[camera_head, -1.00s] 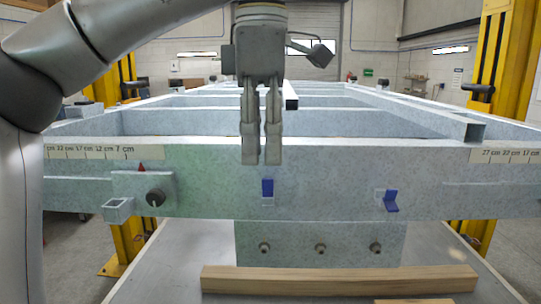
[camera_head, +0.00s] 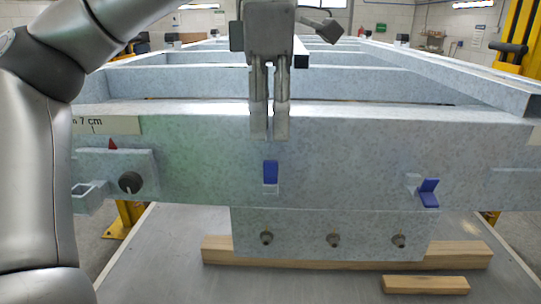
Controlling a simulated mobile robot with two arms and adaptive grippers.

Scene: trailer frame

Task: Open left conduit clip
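The left conduit clip (camera_head: 270,173) is a blue flap standing upright against a small pale base on the front beam (camera_head: 340,150). The right conduit clip (camera_head: 429,193) has its blue flap tilted outward from its base. My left gripper (camera_head: 270,136) points down just above the left clip, in front of the beam's upper part. Its two fingers are close together with a narrow gap between them, and nothing is seen in the gap. The fingertips are apart from the clip. My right gripper is not in view.
A black knob (camera_head: 130,182) and a square tube bracket (camera_head: 88,197) are on the beam at left. Wooden blocks (camera_head: 470,254) lie on the grey table (camera_head: 170,260).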

